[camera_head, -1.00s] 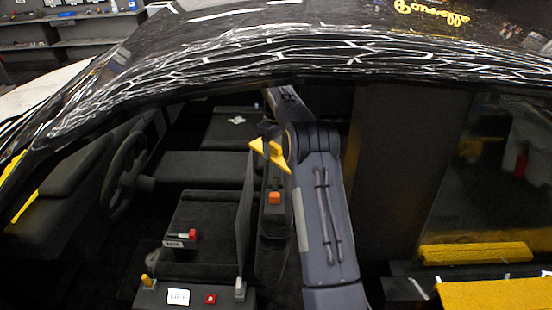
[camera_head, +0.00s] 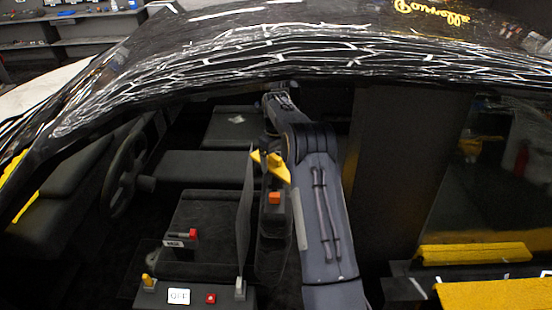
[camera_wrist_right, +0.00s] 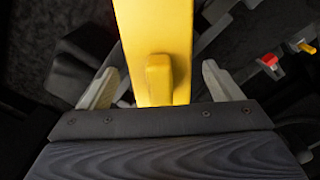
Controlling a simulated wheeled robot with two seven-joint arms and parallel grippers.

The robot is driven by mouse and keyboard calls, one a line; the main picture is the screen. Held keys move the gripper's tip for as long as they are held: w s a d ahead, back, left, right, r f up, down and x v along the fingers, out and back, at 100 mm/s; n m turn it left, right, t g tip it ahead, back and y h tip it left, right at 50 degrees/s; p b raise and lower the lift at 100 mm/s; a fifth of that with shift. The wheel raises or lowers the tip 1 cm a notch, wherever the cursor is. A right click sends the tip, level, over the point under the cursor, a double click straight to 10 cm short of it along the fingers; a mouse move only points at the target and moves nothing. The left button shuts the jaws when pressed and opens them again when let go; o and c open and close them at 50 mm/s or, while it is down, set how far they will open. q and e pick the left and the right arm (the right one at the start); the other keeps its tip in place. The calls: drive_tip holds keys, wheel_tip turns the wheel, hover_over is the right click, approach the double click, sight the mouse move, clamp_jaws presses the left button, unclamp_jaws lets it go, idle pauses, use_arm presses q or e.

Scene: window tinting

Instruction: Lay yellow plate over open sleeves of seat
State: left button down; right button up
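The yellow plate (camera_head: 274,168) is inside the car, at the upper end of a dark upright seat part (camera_head: 272,222) with an orange button. It is tilted in the head view. In the right wrist view the plate (camera_wrist_right: 155,25) runs away from my right gripper (camera_wrist_right: 160,88), with a raised yellow knob in its middle. The gripper's two pale fingers stand wide apart on either side of the plate, clear of the knob. In the head view my right arm hides the fingers. I cannot make out the sleeve openings or whether the plate touches them. My left gripper is not in view.
The patterned car roof edge (camera_head: 300,60) runs above my right arm. The steering wheel (camera_head: 122,175) is at the left. A box with a small display (camera_head: 179,296), a red button and a yellow lever is at the bottom. Yellow padded blocks (camera_head: 475,251) lie at the right.

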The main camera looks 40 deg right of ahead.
sight(276, 157)
drive_tip(key=shift+r, duration=0.1)
wheel_tip(276, 157, up, 12)
idle(0.6)
idle(0.4)
